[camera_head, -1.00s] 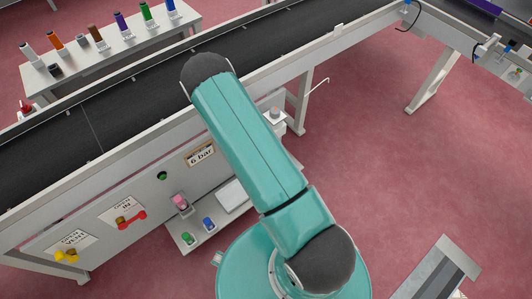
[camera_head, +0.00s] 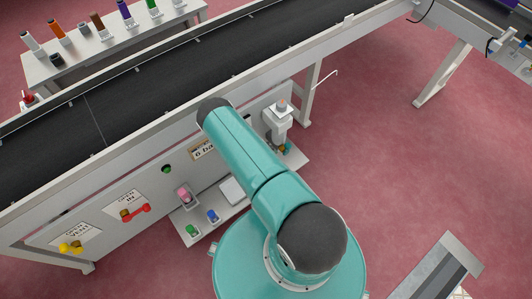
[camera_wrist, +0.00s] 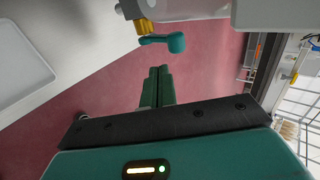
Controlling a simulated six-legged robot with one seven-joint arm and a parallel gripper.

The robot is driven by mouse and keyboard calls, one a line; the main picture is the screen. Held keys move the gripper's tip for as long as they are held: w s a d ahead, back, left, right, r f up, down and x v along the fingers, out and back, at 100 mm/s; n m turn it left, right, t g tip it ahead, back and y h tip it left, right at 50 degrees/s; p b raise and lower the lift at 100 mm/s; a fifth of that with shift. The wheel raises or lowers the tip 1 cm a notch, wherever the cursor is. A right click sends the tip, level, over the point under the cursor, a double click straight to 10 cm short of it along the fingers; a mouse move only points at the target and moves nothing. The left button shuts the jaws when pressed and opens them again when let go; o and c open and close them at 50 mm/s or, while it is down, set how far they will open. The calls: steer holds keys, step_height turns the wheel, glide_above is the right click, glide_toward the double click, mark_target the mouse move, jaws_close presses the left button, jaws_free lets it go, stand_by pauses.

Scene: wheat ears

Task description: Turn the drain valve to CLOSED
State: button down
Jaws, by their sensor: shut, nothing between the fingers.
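The drain valve has a teal lever handle (camera_wrist: 165,42) on a brass-yellow body (camera_wrist: 145,27), below a clear bowl (camera_wrist: 185,9) at the top of the wrist view. In the head view the valve (camera_head: 286,147) is small, under the white filter unit (camera_head: 279,117) at the bench's right end. My gripper (camera_wrist: 159,72) is shut and empty, its fingers pointing toward the lever, apart from it in the picture. In the head view my gripper is hidden by my arm. I cannot read the CLOSED mark.
A white tray (camera_wrist: 18,65) lies left in the wrist view. A red-handled valve (camera_head: 136,211) and a yellow-handled valve (camera_head: 72,247) sit on the panel under the conveyor (camera_head: 150,95). A small shelf (camera_head: 181,223) holds pink, green and blue items. The red floor on the right is mostly open.

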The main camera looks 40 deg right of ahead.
mark_target(288, 146)
steer(key=d+f, duration=0.1)
steer(key=d, duration=0.3)
steer(key=d+f, duration=0.1)
steer(key=shift+w+d+f, duration=0.15)
steer(key=shift+d+f, duration=0.2)
steer(key=shift+d, duration=0.05)
steer(key=shift+d+r+y, duration=0.3)
steer(key=shift+d+y, duration=0.4)
steer(key=shift+d, duration=0.05)
steer(key=shift+d+r, duration=0.1)
steer(key=shift+d, duration=0.45)
